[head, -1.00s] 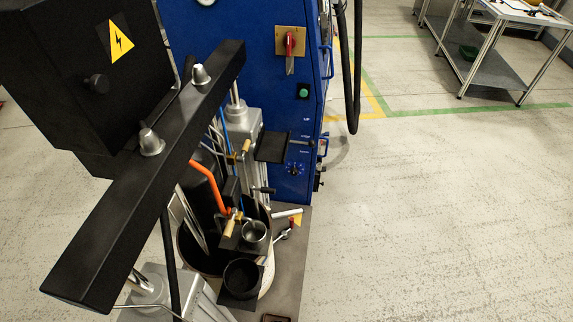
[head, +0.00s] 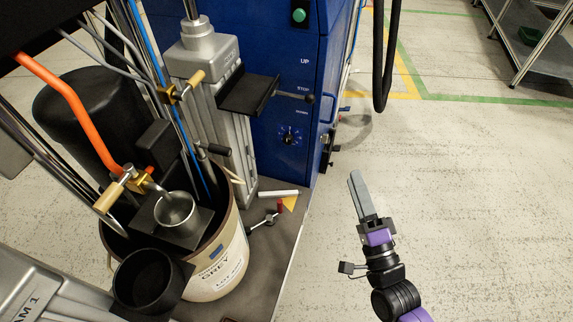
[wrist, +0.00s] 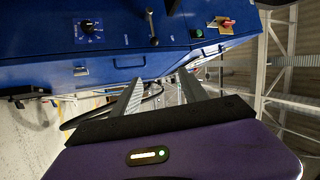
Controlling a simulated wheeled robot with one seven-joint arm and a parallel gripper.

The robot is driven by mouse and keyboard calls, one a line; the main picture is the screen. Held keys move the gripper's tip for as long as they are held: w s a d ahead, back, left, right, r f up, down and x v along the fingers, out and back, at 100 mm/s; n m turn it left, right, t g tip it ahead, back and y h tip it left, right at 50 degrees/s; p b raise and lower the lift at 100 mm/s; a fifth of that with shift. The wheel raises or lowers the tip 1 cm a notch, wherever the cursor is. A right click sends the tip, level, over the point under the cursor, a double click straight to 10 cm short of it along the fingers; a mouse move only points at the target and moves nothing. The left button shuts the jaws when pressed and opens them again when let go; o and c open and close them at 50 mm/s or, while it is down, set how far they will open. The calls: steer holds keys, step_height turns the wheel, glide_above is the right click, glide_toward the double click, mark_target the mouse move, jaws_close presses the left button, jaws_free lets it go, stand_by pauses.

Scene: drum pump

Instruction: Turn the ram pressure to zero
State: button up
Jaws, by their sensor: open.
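The blue cabinet (head: 265,150) carries a round black dial with a scale (head: 290,135), below a lever (head: 295,96) beside the UP and STOP labels. I cannot read the dial's setting or tell whether it is the ram pressure control. The dial (wrist: 87,25) and lever (wrist: 152,28) also show in the wrist view, which is turned over. My gripper (head: 356,182) is right of the cabinet in the head view, apart from it, pointing up in the picture. In the wrist view my gripper (wrist: 160,77) has its two fingers apart with nothing between them.
A green button (head: 299,16) is above the lever. Black hoses (head: 386,60) hang at the cabinet's right side. A metal table (head: 520,45) stands far right. The floor between is clear.

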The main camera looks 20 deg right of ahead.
steer(key=w+a+f+m+h+b, duration=0.4)
steer(key=w+f+m+h+b, duration=0.2)
steer(key=w+f+m+b, duration=0.55)
steer(key=m+g+h+b, duration=0.3)
steer(key=m+h+b, duration=0.25)
steer(key=m, duration=0.95)
glide_toward(287, 143)
steer(key=shift+y, duration=0.35)
steer(key=shift+b+x, duration=1.25)
steer(key=shift+x, duration=2.95)
steer(key=shift+s+d+r, duration=0.1)
steer(key=shift+s+r, duration=0.05)
jaws_close()
